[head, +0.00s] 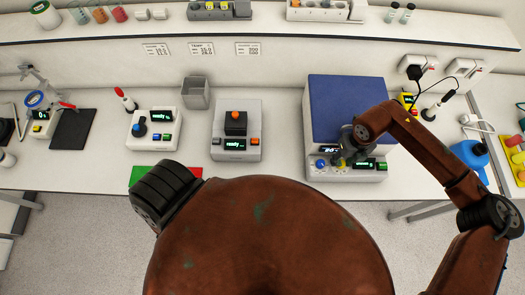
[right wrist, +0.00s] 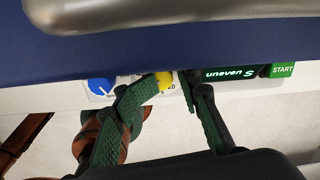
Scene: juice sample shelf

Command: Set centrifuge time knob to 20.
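The centrifuge (head: 347,97) is a white box with a blue lid at the right of the bench. Its front panel carries a blue knob (head: 320,163), a yellow knob (head: 340,164) and a lit display that seems to read 20. My right gripper (head: 345,162) is at this panel and partly covers it. In the right wrist view, my right gripper (right wrist: 168,80) has its fingers apart on either side of the yellow knob (right wrist: 164,82). A printed 20 shows beside that knob; its pointer is hidden. The blue knob (right wrist: 101,86) is left of the fingers. My left gripper is out of view.
A grey device with an orange knob (head: 235,115) and a white device (head: 153,129) stand to the left. A blue bottle (head: 468,153) stands right of the centrifuge.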

